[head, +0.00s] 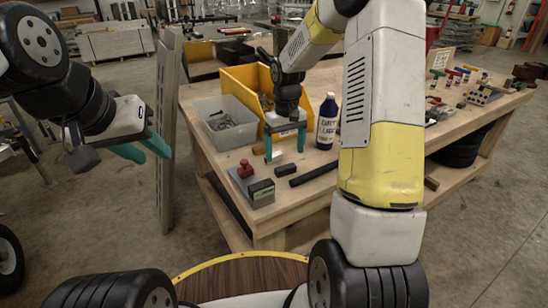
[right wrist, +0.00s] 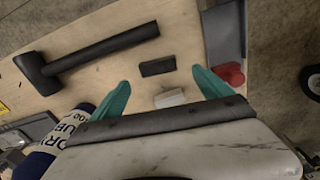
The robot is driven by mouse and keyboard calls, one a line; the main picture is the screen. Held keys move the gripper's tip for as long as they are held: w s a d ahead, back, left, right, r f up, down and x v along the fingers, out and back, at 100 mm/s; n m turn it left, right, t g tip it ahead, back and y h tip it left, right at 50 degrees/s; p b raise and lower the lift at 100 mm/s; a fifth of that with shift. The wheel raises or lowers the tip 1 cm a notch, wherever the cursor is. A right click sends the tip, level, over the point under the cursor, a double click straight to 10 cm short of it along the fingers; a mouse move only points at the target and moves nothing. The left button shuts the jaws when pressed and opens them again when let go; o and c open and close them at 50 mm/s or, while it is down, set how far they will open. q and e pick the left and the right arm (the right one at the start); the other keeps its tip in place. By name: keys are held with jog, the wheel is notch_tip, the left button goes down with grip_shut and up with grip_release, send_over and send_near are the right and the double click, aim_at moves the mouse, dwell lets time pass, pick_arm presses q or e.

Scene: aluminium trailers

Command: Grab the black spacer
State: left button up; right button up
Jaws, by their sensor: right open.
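The black spacer (head: 286,169) is a small dark block lying flat on the wooden workbench. In the right wrist view the spacer (right wrist: 158,66) lies just beyond the fingertips, roughly centred between them. My right gripper (head: 286,150) points down over the bench, open and empty, with its teal fingers (right wrist: 160,80) apart. A small pale block (right wrist: 170,98) lies between the fingers in the picture, nearer the palm than the spacer. My left gripper (head: 143,150) hangs off the bench at the left, open and empty.
A black hammer (right wrist: 95,55) lies beside the spacer. A grey fixture with a red knob (head: 245,168) stands at the near-left bench corner. A blue-white bottle (head: 327,122), a grey bin (head: 223,138) and a yellow bin (head: 240,82) stand behind. A metal post (head: 167,130) rises left of the bench.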

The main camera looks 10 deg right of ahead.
aim_at(286, 167)
jog(key=f, duration=0.5)
jog(key=shift+d+f, duration=0.2)
jog(key=shift+f, duration=0.2)
jog(key=shift+s, duration=0.1)
jog(key=c, duration=1.4)
jog(key=shift+c, duration=0.2)
jog(key=shift+r, duration=0.15)
